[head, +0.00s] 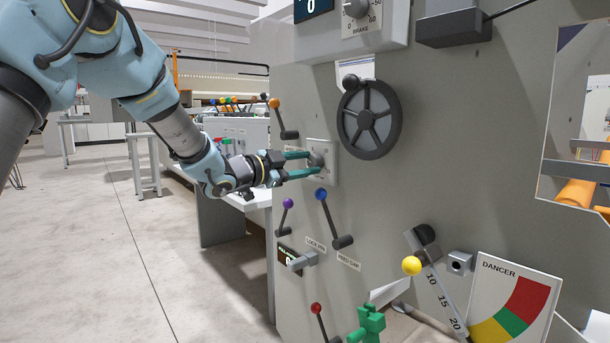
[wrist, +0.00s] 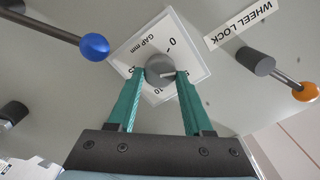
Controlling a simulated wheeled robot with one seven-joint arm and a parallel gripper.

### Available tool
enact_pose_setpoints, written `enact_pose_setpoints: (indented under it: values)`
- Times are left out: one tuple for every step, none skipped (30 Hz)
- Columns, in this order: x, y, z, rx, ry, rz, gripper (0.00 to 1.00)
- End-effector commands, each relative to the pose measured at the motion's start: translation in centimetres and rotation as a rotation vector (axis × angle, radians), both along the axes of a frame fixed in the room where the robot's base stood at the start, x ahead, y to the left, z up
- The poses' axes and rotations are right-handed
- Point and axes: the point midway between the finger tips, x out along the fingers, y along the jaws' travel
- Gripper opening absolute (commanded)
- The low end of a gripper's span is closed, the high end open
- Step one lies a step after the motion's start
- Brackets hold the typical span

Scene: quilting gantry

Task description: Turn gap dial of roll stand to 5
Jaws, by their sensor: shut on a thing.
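The gap dial is a grey round knob (wrist: 160,67) on a white square plate marked "GAP mm" (wrist: 190,50) in the wrist view. A white pointer line on the knob points right, towards my right-hand finger. In the head view, my gripper (head: 313,164) reaches the dial plate (head: 329,150) on the grey stand panel (head: 450,170).
A dark handwheel (head: 369,119) is right of the dial. An orange-knobbed lever (head: 274,103) is above left; blue-knobbed (head: 321,194) and purple-knobbed (head: 288,203) levers are below. In the wrist view, the blue ball (wrist: 95,46) and orange ball (wrist: 305,91) flank the fingers.

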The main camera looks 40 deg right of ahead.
Motion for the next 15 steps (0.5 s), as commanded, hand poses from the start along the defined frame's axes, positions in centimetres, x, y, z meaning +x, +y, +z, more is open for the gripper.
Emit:
enact_pose_setpoints:
  values:
    - [-0.02, 0.01, -0.47, -0.002, -0.042, 0.000, 0.00]
    - [-0.03, 0.01, -0.47, -0.004, -0.068, 0.000, 0.00]
    - [-0.04, 0.01, -0.44, -0.006, -0.102, 0.000, 0.00]
    - [-0.05, 0.02, -0.43, -0.007, -0.127, 0.000, 0.00]
    - [-0.05, 0.02, -0.43, -0.009, -0.149, -0.001, 0.00]
    - [-0.05, 0.02, -0.44, -0.010, -0.180, -0.001, 0.00]
    - [-0.06, 0.02, -0.44, -0.012, -0.200, -0.001, 0.00]
    - [-0.07, 0.02, -0.44, -0.013, -0.221, -0.001, 0.00]
    - [-0.06, 0.02, -0.41, -0.014, -0.245, -0.001, 0.00]
    - [-0.07, 0.02, -0.39, -0.015, -0.264, -0.001, 0.00]
    - [-0.07, 0.03, -0.37, -0.015, -0.280, -0.001, 0.00]
    - [-0.06, 0.03, -0.34, -0.017, -0.302, -0.001, 0.00]
    - [-0.07, 0.03, -0.33, -0.017, -0.316, -0.001, 0.00]
    - [-0.07, 0.02, -0.31, -0.018, -0.329, -0.001, 0.00]
    - [-0.07, 0.02, -0.30, -0.019, -0.344, -0.001, 0.00]
